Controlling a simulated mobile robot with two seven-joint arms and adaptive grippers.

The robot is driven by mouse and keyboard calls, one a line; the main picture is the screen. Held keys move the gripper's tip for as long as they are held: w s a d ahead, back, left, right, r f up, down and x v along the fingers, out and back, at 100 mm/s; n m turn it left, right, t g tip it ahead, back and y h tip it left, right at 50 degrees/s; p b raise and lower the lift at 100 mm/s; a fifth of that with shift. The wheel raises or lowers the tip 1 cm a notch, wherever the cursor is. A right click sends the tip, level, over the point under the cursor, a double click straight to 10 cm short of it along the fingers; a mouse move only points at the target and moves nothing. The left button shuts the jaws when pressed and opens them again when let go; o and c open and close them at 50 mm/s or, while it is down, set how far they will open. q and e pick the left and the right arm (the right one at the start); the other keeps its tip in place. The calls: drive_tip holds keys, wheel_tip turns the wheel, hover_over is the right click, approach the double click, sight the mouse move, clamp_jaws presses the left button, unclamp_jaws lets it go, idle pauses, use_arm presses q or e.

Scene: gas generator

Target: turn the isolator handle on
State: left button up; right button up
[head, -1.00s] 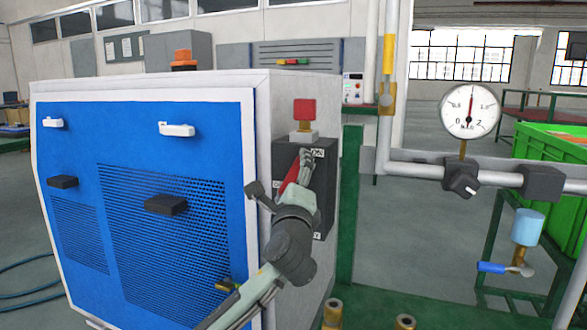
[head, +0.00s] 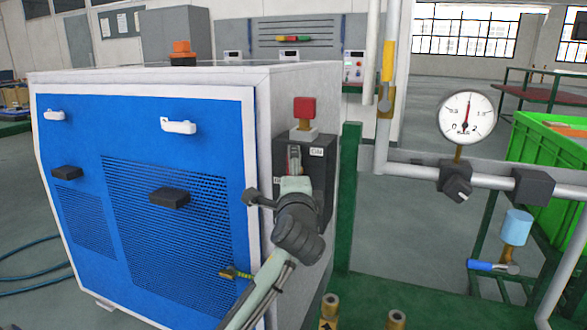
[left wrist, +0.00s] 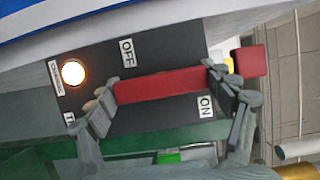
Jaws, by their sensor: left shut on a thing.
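The isolator is a dark box (head: 319,178) on the side of the blue-and-white generator. Its red handle (left wrist: 160,84) shows in the left wrist view, lying across the dark panel between the OFF label (left wrist: 127,53) and the ON label (left wrist: 205,106). My left gripper (head: 294,160) is at the box front, with its fingers shut on the handle from both ends. In the head view the gripper covers most of the handle, and it stands close to upright. My right gripper is not in view.
A red block (head: 304,108) sits on top of the isolator box. A round lamp (left wrist: 73,73) glows on the panel. A green post (head: 347,200) stands just right of the box. A pressure gauge (head: 467,117) and pipes are farther right.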

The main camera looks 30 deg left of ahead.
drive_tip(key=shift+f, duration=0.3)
use_arm(q)
drive_tip(key=o, duration=1.1)
drive_tip(key=shift+s+d, duration=0.1)
drive_tip(key=shift+s, duration=0.05)
drive_tip(key=v, duration=1.1)
drive_tip(key=shift+s+d, duration=0.15)
drive_tip(key=shift+s, duration=0.1)
